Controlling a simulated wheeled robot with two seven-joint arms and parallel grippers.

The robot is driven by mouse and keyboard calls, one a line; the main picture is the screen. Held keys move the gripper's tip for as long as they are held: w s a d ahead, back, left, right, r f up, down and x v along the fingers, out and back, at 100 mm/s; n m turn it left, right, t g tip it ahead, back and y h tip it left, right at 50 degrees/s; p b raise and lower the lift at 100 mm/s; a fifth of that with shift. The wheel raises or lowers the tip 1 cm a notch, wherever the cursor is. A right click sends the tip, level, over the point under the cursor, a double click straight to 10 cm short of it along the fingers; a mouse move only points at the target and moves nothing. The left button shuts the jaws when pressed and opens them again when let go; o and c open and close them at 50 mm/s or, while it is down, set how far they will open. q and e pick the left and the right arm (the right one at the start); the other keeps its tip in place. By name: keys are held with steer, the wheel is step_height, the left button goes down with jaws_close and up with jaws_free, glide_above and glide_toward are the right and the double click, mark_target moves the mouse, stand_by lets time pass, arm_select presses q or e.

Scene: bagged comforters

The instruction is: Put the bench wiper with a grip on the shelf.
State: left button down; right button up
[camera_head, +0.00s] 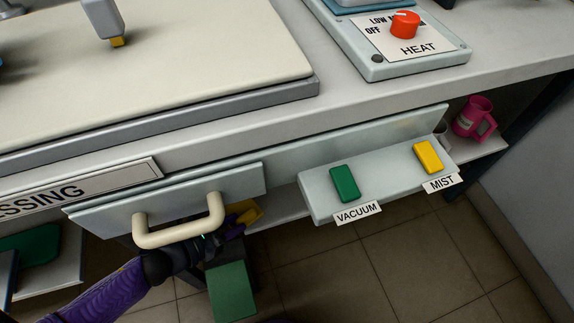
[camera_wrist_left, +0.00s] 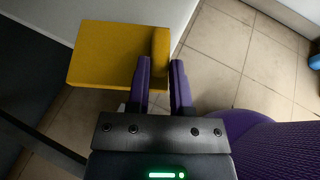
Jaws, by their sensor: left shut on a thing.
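The yellow bench wiper (camera_wrist_left: 110,55) is a flat block with a raised ridge, its grip, along one edge. In the head view only part of the yellow wiper (camera_head: 248,213) shows, below the bench front and behind the cream drawer handle. My left gripper (camera_wrist_left: 161,68) has its two purple fingers on either side of the ridge, shut on it. In the head view my left gripper (camera_head: 232,229) is partly hidden by the handle. The pale under-bench shelf (camera_head: 284,208) shows right beside the wiper. My right gripper is not in view.
A panel with green and yellow switches (camera_head: 390,173) juts out right of the drawer front. A pink mug (camera_head: 473,119) stands on the shelf at far right. A green item (camera_head: 32,248) lies at lower left. A green-topped block (camera_head: 232,290) is near the floor below my gripper.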

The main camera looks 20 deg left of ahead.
arm_select(q)
steer(key=b, duration=0.2)
glide_above(278, 205)
steer(key=shift+f, duration=0.1)
step_height(278, 205, down, 3)
steer(key=shift+s+d+r+b, duration=0.1)
steer(key=shift+b, duration=1.15)
steer(key=shift+f+b, duration=0.3)
steer(key=shift+b, duration=0.05)
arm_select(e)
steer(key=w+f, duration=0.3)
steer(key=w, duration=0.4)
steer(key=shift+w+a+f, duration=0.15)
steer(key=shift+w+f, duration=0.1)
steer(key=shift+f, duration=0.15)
arm_select(q)
steer(key=shift+f, duration=0.1)
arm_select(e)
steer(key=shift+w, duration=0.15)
arm_select(q)
steer(key=c, duration=0.5)
jaws_free()
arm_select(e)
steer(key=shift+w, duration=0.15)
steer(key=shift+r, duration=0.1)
